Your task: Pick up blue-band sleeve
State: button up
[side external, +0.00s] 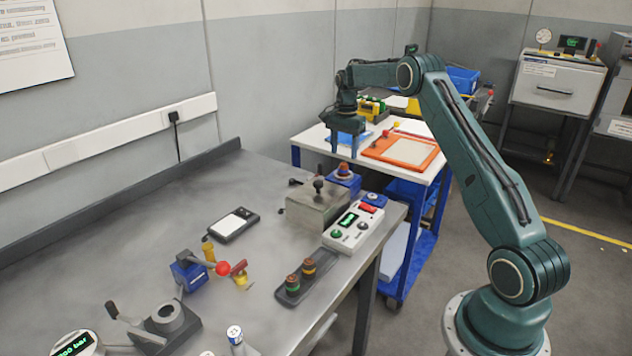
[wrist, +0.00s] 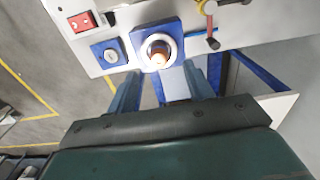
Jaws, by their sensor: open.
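A copper-brown sleeve (side external: 344,169) stands upright in a blue square holder (side external: 347,184) at the far right corner of the grey bench. In the wrist view the sleeve (wrist: 159,57) sits inside a pale ring on the blue holder (wrist: 176,33). It may be the blue-band sleeve, but its band colour is not clear. My gripper (side external: 345,155) points down beyond this corner, above and apart from the sleeve. In the wrist view my gripper (wrist: 160,84) has its two fingers apart with nothing between them. The sleeve appears just ahead of the fingertips.
A grey block (side external: 315,208) with a black knob and a white control box (side external: 345,237) stand near the holder. A white-topped blue cart (side external: 311,138) with an orange tray (side external: 372,151) is behind.

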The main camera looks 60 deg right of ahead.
aim_at(344, 164)
jog(key=shift+f, duration=2.6)
jog(key=c, duration=1.1)
jog(key=shift+r, duration=0.2)
notch_tip(344, 164, up, 20)
jog(key=shift+f, duration=0.15)
